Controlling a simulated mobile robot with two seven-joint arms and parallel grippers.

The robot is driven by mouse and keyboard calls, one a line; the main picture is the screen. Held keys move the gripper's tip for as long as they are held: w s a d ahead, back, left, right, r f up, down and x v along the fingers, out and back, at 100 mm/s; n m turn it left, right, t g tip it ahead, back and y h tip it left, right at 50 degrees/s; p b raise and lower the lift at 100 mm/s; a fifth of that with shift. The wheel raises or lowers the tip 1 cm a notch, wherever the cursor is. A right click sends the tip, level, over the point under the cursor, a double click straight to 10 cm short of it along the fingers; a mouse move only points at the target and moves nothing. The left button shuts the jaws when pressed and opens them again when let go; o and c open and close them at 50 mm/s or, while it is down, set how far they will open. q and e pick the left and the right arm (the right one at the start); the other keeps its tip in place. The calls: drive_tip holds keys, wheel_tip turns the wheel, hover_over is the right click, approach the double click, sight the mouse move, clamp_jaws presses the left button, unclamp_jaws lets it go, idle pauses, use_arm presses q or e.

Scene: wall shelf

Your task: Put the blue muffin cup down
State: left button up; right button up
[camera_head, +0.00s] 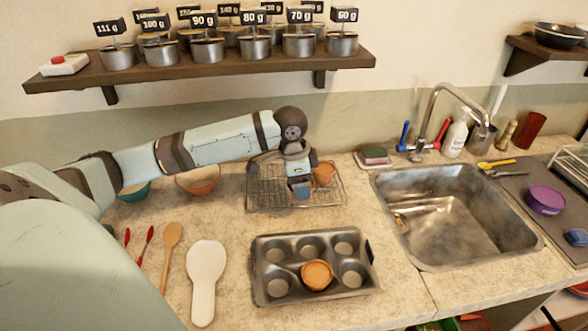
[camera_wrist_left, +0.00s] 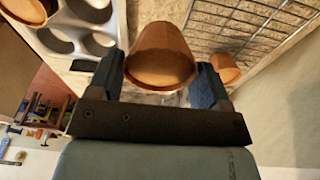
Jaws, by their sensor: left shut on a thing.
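My left gripper (camera_head: 302,188) is low over the wire cooling rack (camera_head: 265,205), its bluish fingers pointing down. In the left wrist view, the fingers (camera_wrist_left: 165,80) are shut on an orange-brown muffin cup (camera_wrist_left: 165,50). I see no clearly blue cup; the blue at the gripper looks like a finger. I cannot tell whether the held cup touches the rack (camera_wrist_left: 255,25). Another orange cup (camera_head: 325,172) stands on the rack just right of the gripper, also in the wrist view (camera_wrist_left: 225,68). My right gripper is not in view.
A metal muffin tin (camera_head: 262,285) in front of the rack holds one orange muffin cup (camera_head: 317,274); its other wells look empty. A sink (camera_head: 455,210) lies to the right. Bowls (camera_head: 198,182) stand left of the rack. A wall shelf (camera_head: 200,68) with several labelled pots hangs above.

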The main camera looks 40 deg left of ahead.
use_arm(q)
drive_tip(key=w+a, duration=0.9)
drive_tip(key=a, duration=0.1)
drive_tip(key=f, duration=0.4)
drive_tip(key=f+p, duration=0.1)
drive_tip(key=f, duration=0.1)
drive_tip(key=shift+a+f, duration=0.1)
drive_tip(key=shift+a, duration=0.15)
drive_tip(key=shift+w+a+f, duration=0.1)
drive_tip(key=shift+a+f, duration=0.05)
drive_tip(key=shift+f, duration=0.3)
drive_tip(key=o, duration=0.9)
drive_tip(key=shift+f, duration=0.15)
wheel_tip(320, 180, up, 8)
drive_tip(key=shift+s+a, duration=0.4)
